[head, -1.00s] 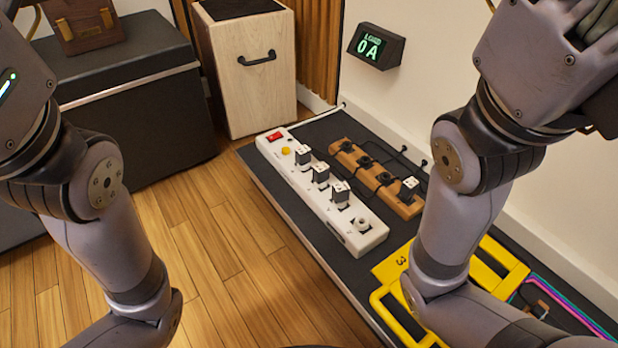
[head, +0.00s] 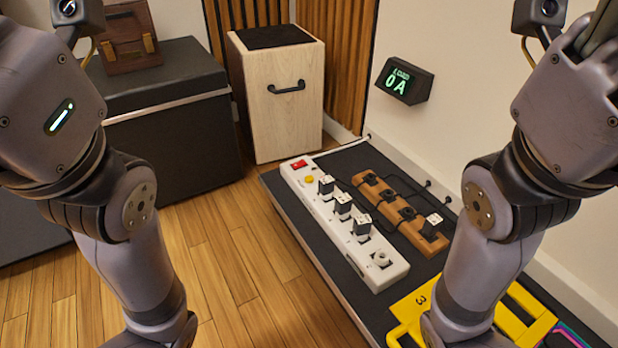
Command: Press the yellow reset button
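The yellow reset button (head: 309,180) is a small round button near the far end of a white power strip (head: 346,243). A red switch (head: 299,164) sits just beyond it. Several dark plugs with white dotted tops (head: 343,204) stand in the strip's sockets, and a pale round piece sits at its near end. The strip lies on a low dark platform. My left arm stands at the left and my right arm at the right, both apart from the strip. The fingers of both grippers are outside the picture or too cut off to judge.
A wooden block (head: 391,202) with black sockets, cables and one plug lies right of the strip. A yellow frame (head: 410,308) marked 3 is nearer. A wall display (head: 403,81) reads "LOAD 0 A". A wooden box (head: 279,95) and dark case (head: 170,120) stand behind. Wood floor is clear at left.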

